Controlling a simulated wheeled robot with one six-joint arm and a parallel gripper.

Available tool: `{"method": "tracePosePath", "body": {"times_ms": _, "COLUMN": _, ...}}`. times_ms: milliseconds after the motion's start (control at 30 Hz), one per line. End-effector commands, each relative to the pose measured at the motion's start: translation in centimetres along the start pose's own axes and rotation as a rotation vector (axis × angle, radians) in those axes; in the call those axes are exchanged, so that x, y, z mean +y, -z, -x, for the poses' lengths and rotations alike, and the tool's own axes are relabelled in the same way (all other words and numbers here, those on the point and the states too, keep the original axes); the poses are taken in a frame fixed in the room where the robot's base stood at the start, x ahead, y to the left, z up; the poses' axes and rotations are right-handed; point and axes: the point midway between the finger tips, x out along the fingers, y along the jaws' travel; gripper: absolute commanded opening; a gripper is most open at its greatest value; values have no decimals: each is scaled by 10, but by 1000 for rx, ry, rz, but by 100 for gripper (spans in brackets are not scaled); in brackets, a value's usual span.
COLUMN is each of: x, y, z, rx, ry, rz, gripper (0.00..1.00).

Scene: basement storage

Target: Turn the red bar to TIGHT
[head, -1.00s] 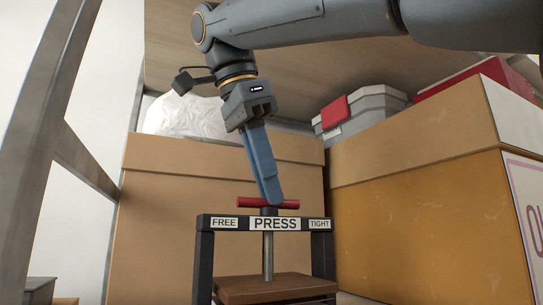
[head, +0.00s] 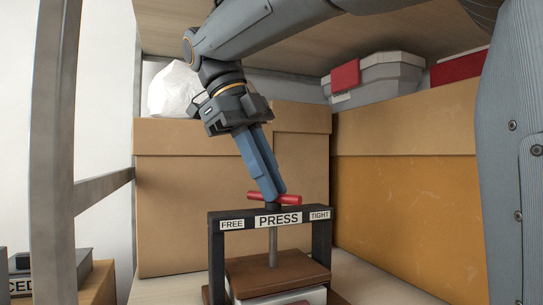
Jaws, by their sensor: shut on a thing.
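The press (head: 217,262) is a dark frame with a crossbeam labelled FREE at the left, PRESS in the middle and TIGHT at the right. A metal screw (head: 273,245) runs down from the beam to a brown wooden plate (head: 255,271). The red bar (head: 289,199) sits across the top of the screw, just above the beam. My gripper (head: 273,196) reaches down from the upper left, its blue fingers shut on the red bar near its middle. The fingers hide part of the bar. Something pale lies under the wooden plate.
Large cardboard boxes stand behind (head: 190,190) and to the right (head: 405,180). A grey case (head: 385,78) and a white bag (head: 174,90) rest on top of them. A metal shelf post (head: 52,150) stands at the left, and a shelf board is overhead.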

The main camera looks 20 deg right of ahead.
Motion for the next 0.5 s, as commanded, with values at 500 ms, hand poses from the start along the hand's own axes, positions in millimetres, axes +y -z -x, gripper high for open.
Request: {"method": "tracePosePath", "body": {"times_ms": 500, "x": -4, "y": -2, "z": -4, "rx": 56, "ry": -84, "rz": -217, "gripper": 0}}
